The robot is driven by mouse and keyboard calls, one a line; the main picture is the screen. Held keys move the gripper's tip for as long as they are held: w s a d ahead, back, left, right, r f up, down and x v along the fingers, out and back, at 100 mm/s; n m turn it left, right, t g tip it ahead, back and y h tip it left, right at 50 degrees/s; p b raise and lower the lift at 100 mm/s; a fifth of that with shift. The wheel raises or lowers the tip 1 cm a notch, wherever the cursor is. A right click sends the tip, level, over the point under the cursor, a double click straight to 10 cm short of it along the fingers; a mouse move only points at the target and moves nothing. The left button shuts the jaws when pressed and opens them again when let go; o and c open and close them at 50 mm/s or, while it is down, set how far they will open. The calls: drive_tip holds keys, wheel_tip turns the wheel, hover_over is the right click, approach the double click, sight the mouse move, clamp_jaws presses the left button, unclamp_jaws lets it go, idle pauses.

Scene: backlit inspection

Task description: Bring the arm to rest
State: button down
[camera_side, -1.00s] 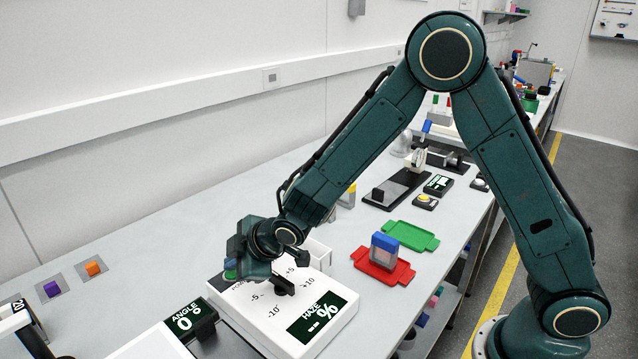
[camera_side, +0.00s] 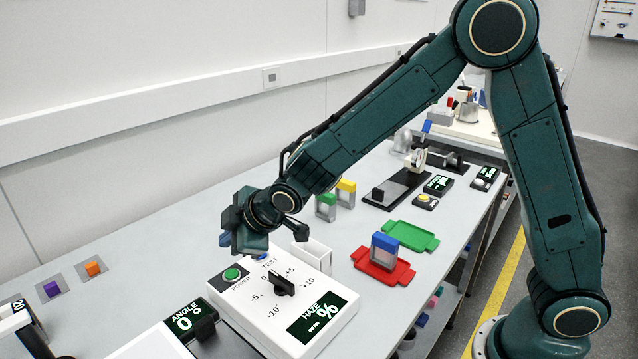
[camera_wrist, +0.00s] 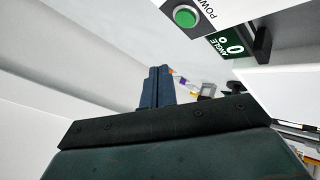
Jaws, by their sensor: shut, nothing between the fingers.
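My gripper (camera_side: 226,239) is in the air above the back edge of the white control box, apart from it. Its blue fingers (camera_wrist: 157,85) are shut together and empty in the wrist view. The green button (camera_wrist: 185,17) also shows at the top of the wrist view. My arm is bent, with its elbow high.
An angle display (camera_side: 186,318) reads 0°. A blue-topped block (camera_side: 384,247) stands on a red tray (camera_side: 402,275), with a green tray (camera_side: 412,236) behind it.

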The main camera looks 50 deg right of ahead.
idle(0.3)
drive_tip(key=s+d+r+m+g+h, duration=0.15)
drive_tip(key=s+d+r+m, duration=0.45)
drive_tip(key=s+d+r, duration=0.7)
drive_tip(key=s+d+m+g, duration=0.1)
drive_tip(key=s+d+m, duration=0.1)
drive_tip(key=s, duration=0.8)
drive_tip(key=s+d+m+g, duration=0.1)
drive_tip(key=s+d+m, duration=0.1)
drive_tip(key=s, duration=0.8)
drive_tip(key=shift+d+m, duration=0.2)
drive_tip(key=shift+m, duration=0.5)
drive_tip(key=shift+f+h, duration=0.1)
drive_tip(key=shift+h, duration=0.15)
